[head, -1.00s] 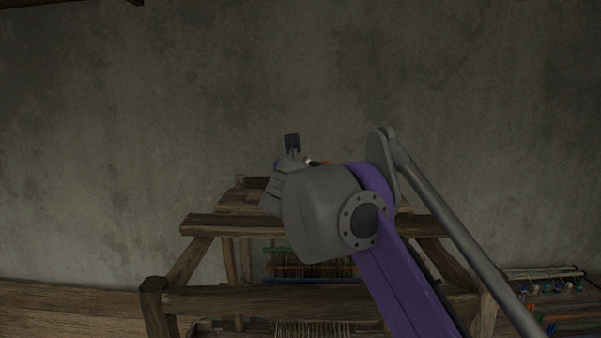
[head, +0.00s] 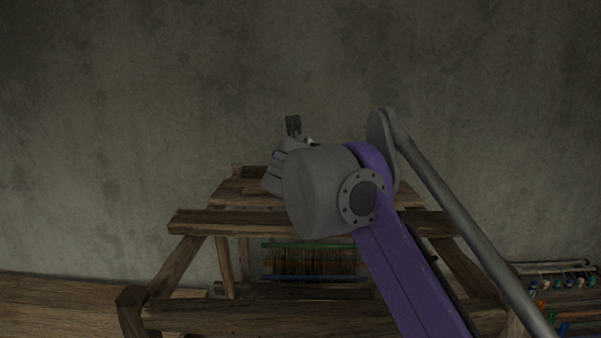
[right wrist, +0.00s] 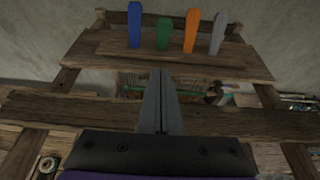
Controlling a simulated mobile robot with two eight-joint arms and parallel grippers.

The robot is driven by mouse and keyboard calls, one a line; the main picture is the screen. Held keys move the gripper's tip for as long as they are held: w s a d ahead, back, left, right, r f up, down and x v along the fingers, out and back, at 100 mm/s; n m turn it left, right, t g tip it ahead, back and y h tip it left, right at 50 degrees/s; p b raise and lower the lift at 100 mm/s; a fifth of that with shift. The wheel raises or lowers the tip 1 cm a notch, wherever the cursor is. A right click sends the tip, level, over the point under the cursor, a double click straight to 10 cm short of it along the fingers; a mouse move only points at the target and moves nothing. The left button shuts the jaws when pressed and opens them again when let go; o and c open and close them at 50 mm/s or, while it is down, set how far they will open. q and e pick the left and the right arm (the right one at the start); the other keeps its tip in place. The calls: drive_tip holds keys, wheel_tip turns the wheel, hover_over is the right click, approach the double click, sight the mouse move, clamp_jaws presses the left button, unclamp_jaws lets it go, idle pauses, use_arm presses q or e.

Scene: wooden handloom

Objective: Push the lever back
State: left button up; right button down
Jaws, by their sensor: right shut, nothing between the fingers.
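Several levers stand in a row on the top board of the wooden loom in the right wrist view: a blue lever (right wrist: 135,24), a green lever (right wrist: 163,33), an orange lever (right wrist: 191,31) and a grey lever (right wrist: 218,33). My right gripper (right wrist: 160,73) is shut and empty. Its tips point toward the board, below the green lever in the picture, with no contact visible. My left gripper is in neither view.
The loom's wooden frame (head: 205,220) fills the lower middle of the head view, with green and blue bars (head: 310,244) and threads inside. A rack of coloured items (head: 560,290) is at right. A plain wall stands behind.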

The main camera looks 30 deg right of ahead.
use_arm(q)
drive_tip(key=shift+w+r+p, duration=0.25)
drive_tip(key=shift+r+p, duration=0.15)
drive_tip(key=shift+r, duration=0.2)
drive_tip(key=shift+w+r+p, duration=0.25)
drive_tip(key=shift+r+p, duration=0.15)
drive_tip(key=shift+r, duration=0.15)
use_arm(e)
drive_tip(key=w+r+x, duration=0.1)
drive_tip(key=r+x, duration=0.1)
drive_tip(key=x, duration=1)
drive_tip(key=shift+d+r, duration=0.2)
drive_tip(key=shift+d, duration=0.1)
drive_tip(key=shift+w, duration=0.1)
